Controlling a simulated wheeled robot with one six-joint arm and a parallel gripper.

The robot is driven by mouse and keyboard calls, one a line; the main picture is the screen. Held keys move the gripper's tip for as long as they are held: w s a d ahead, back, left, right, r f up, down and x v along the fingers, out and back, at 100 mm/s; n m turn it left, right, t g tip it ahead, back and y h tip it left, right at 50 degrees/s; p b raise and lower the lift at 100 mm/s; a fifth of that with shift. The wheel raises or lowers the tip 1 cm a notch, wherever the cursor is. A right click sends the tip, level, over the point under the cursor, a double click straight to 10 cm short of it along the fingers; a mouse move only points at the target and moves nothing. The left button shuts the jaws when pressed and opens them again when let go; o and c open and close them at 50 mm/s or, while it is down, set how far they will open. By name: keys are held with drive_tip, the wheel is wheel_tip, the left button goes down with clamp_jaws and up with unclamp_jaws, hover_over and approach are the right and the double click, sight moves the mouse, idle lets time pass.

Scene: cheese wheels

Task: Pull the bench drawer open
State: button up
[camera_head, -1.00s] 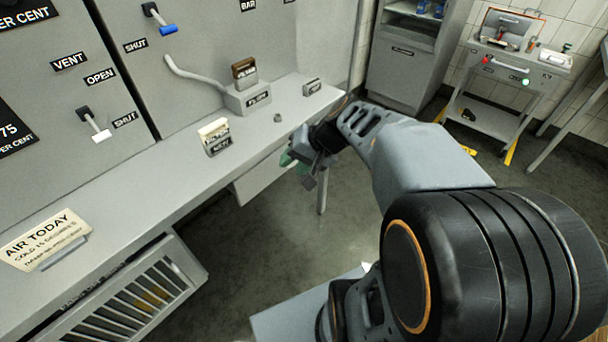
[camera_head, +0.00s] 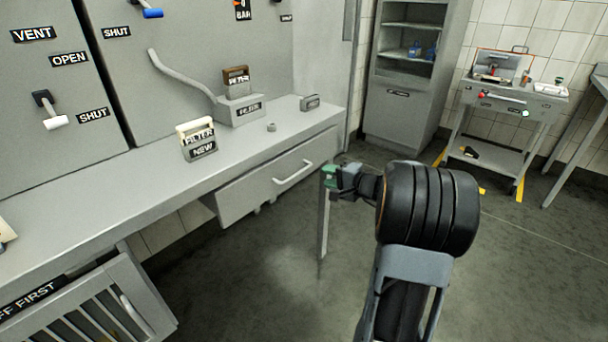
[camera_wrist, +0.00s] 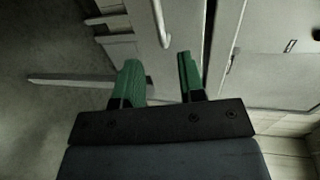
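The bench drawer (camera_head: 262,188) hangs under the grey workbench (camera_head: 160,185), with a pale bar handle (camera_head: 294,173) on its front. The front sits close under the bench edge; I cannot tell whether it is slightly out. My gripper (camera_head: 328,178), with green fingers, is right of the handle and apart from it in the head view. In the wrist view my gripper (camera_wrist: 158,75) is open and empty. The handle (camera_wrist: 160,22) shows there beyond the fingertips, roughly in line with the gap between them, against the drawer front (camera_wrist: 185,22).
A bench leg (camera_head: 324,235) stands just below my gripper. Filter blocks (camera_head: 197,139) and a holder (camera_head: 238,109) stand on the bench. A slatted door (camera_head: 110,310) is at lower left. A cabinet (camera_head: 405,105) and a trolley (camera_head: 500,125) stand behind. The floor before the drawer is clear.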

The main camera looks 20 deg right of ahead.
sight(305, 170)
drive_tip(key=b+x, duration=0.1)
drive_tip(key=x, duration=0.9)
drive_tip(key=shift+w+a, duration=0.15)
drive_tip(key=shift+w, duration=0.1)
clamp_jaws()
